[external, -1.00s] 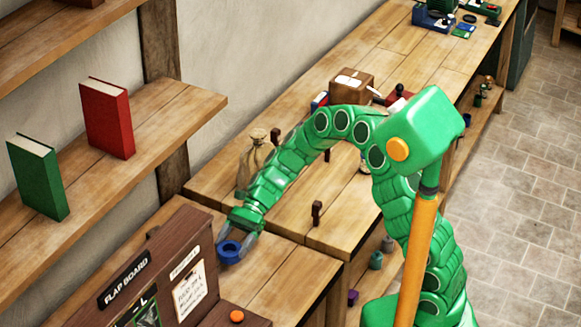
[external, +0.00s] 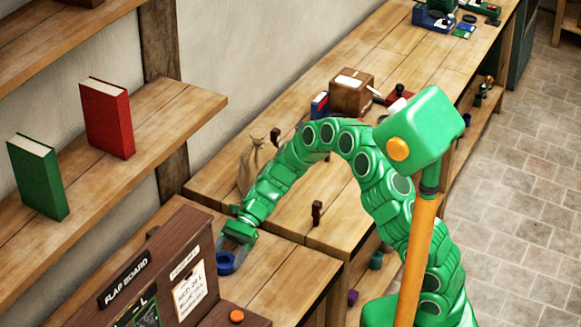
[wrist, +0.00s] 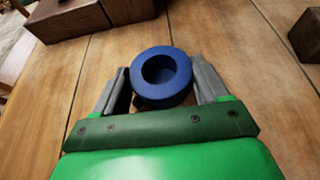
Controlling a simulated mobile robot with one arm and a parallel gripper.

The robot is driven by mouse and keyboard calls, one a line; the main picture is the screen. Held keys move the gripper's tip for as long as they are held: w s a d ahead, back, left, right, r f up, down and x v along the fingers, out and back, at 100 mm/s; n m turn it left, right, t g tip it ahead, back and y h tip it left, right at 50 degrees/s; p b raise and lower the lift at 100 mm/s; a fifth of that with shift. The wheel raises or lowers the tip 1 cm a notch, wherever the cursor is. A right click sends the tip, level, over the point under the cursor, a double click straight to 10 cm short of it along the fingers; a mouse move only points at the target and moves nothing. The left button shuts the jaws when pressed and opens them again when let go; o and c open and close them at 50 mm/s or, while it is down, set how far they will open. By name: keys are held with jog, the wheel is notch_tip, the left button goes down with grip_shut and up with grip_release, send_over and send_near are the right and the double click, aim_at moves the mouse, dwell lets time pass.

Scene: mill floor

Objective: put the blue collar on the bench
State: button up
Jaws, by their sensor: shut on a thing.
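The blue collar (wrist: 140,82) is a thick ring with a round hole. It sits between the two grey fingers of my gripper (wrist: 163,85), which is shut on it. In the external view the collar (external: 226,264) hangs at the end of my gripper (external: 236,254), low over the near part of the wooden bench (external: 275,283). The bench planks (wrist: 225,50) fill most of the wrist view. I cannot tell whether the collar touches the bench top. The fingers hide part of its sides.
The dark flap board (external: 150,265) stands close at the left of the gripper. A tan sack (external: 251,165) and a small dark peg (external: 316,212) stand behind, with a brown box (external: 351,91) farther back. The bench right of the collar is clear.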

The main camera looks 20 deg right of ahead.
jog(key=o, duration=1.2)
jog(key=shift+f, duration=0.1)
jog(key=shift+c, duration=0.2)
jog(key=shift+w+d+r, duration=0.2)
jog(key=v, duration=1.1)
jog(key=shift+w+d, duration=0.15)
jog(key=shift+d+r, duration=0.1)
